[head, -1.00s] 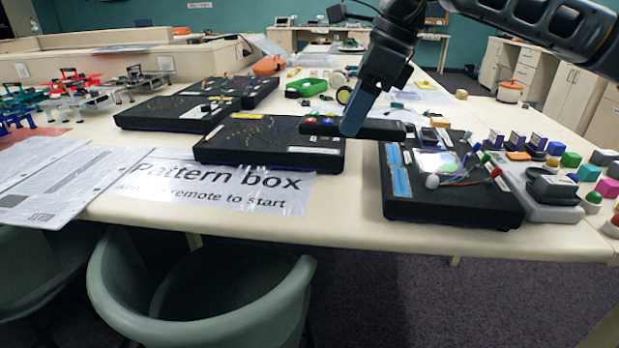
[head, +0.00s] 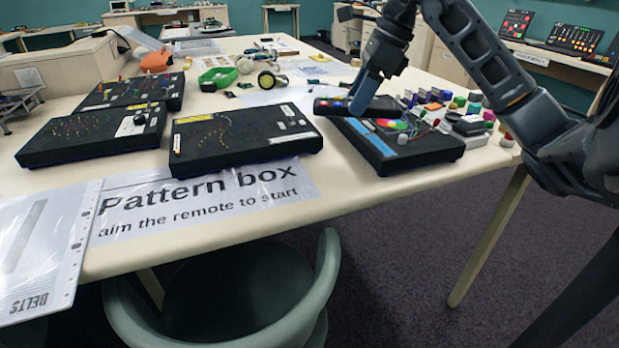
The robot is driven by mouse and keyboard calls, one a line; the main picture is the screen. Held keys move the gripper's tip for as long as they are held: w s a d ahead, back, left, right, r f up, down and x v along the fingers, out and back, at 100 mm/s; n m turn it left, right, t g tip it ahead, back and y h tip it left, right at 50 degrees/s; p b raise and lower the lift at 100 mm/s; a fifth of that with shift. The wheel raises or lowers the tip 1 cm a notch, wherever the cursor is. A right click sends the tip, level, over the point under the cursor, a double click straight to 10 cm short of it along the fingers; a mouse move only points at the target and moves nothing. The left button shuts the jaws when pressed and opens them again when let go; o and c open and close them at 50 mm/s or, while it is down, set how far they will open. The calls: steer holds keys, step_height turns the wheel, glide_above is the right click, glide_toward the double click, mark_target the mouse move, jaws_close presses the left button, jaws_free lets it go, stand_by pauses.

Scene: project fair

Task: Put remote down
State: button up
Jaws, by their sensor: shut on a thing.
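The remote (head: 386,107) is a long black bar with coloured buttons at its left end. My gripper (head: 362,98) is shut on it near its middle, from above, and covers part of it. The remote is held level and overlaps the back left of a black box with a coloured round panel (head: 408,152). How high it is above that box is hard to tell. Another black box (head: 245,145) with coloured dots and labels lies to the left. A printed sign, "Pattern box, aim the remote to start" (head: 200,202), lies along the table's front edge.
More black boxes (head: 92,140) fill the left of the table (head: 230,232). Small coloured blocks and buttons crowd the right end. Bare tabletop shows along the front edge. A chair (head: 235,310) stands in front.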

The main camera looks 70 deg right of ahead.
steer(key=w+a+f, duration=0.1)
steer(key=a+f, duration=0.1)
steer(key=a, duration=0.1)
steer(key=w+a+f+p, duration=0.1)
steer(key=w+a+f, duration=0.1)
steer(key=a, duration=0.1)
steer(key=w+a+f+p, duration=0.1)
steer(key=w+a+f, duration=0.1)
steer(key=a, duration=0.2)
steer(key=shift+f, duration=2.45)
steer(key=shift+f, duration=0.15)
steer(key=o, duration=1.2)
steer(key=shift+c, duration=0.2)
